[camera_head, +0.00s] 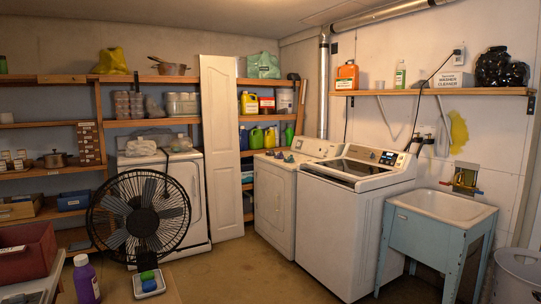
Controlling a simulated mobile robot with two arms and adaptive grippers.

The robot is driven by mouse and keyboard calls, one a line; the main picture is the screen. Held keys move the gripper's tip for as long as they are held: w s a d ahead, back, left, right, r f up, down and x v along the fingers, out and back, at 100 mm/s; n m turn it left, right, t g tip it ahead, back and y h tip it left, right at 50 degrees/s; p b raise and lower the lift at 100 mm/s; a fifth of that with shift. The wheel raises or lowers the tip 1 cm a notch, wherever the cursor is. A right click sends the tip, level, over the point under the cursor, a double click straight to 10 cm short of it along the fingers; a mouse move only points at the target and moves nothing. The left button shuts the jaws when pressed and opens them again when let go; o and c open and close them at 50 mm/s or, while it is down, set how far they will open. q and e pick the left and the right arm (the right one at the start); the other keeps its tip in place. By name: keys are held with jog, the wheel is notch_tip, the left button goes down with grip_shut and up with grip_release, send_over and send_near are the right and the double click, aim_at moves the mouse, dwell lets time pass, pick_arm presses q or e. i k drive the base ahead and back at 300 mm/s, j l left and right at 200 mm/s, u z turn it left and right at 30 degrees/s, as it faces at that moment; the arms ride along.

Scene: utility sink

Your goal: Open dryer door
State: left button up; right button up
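A white front-door machine (274,205), which looks like the dryer, stands against the back right corner, left of the white top-lid washer (342,233). Its front panel faces left and its door looks closed. Small coloured items (283,157) lie on its top. Another white machine (196,199) stands further left, partly hidden by a large black fan (139,217). I cannot tell for certain which machine is the dryer. Neither of my grippers is in view.
A white door panel (220,150) leans upright between the two machines. A blue utility sink (438,225) stands right of the washer. A purple bottle (86,281) and a tray with sponges (150,288) are at the lower left. The middle floor is clear.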

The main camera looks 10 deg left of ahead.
aim_at(270, 187)
jog(key=i+l+z, duration=0.25)
jog(key=i+l, duration=0.35)
jog(key=i+l+z, duration=0.3)
jog(key=i+l, duration=0.35)
jog(key=i+j+u, duration=0.1)
jog(key=i+u, duration=0.7)
jog(key=i+l+u, duration=0.2)
jog(key=u, duration=0.25)
jog(key=i+j+u, duration=0.15)
jog(key=i, duration=1.55)
jog(key=i+l+u, duration=0.15)
jog(key=i, duration=1.55)
jog(key=i+z, duration=0.3)
jog(key=i, duration=0.25)
jog(key=i+j+z, duration=0.1)
jog(key=i+z, duration=0.2)
jog(key=i, duration=0.25)
jog(key=i+j+z, duration=0.3)
jog(key=i, duration=0.25)
jog(key=i+z, duration=0.4)
jog(key=i, duration=0.15)
